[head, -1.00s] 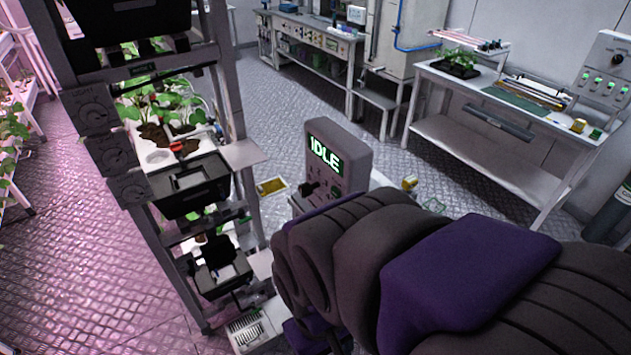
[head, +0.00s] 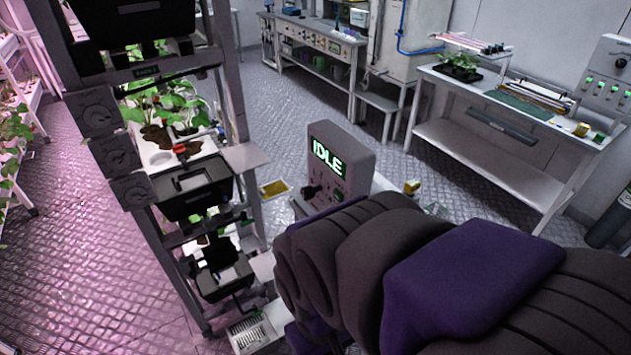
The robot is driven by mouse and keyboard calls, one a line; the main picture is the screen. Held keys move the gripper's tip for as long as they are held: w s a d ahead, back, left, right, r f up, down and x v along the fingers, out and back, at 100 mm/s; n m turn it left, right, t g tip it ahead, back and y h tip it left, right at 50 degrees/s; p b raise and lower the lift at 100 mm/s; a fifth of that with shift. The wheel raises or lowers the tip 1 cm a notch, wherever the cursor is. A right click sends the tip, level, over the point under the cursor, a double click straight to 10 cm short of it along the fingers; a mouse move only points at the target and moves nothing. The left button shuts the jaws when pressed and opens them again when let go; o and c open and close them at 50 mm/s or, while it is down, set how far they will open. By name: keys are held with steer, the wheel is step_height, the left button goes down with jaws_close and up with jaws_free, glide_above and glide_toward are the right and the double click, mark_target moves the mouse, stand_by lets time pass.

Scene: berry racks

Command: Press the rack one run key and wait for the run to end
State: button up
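The rack (head: 235,120) stands at left of centre, with plants and black trays on its shelves. Beside it, right of its lower part, is a grey control box (head: 350,165) whose screen (head: 328,158) reads IDLE in green. Below the screen are a dark knob and several small keys (head: 338,196); they are too small to read. My arm, dark grey and purple, covers the lower right and hides the lower part of the box. My gripper is not visible; the arm's far end is hidden behind its own links.
Three dark dial boxes (head: 115,153) are fixed on the rack's left post. A white bench (head: 500,165) with a plant and tools stands at back right, another bench (head: 315,45) at the back. The patterned metal floor (head: 95,250) is open at left.

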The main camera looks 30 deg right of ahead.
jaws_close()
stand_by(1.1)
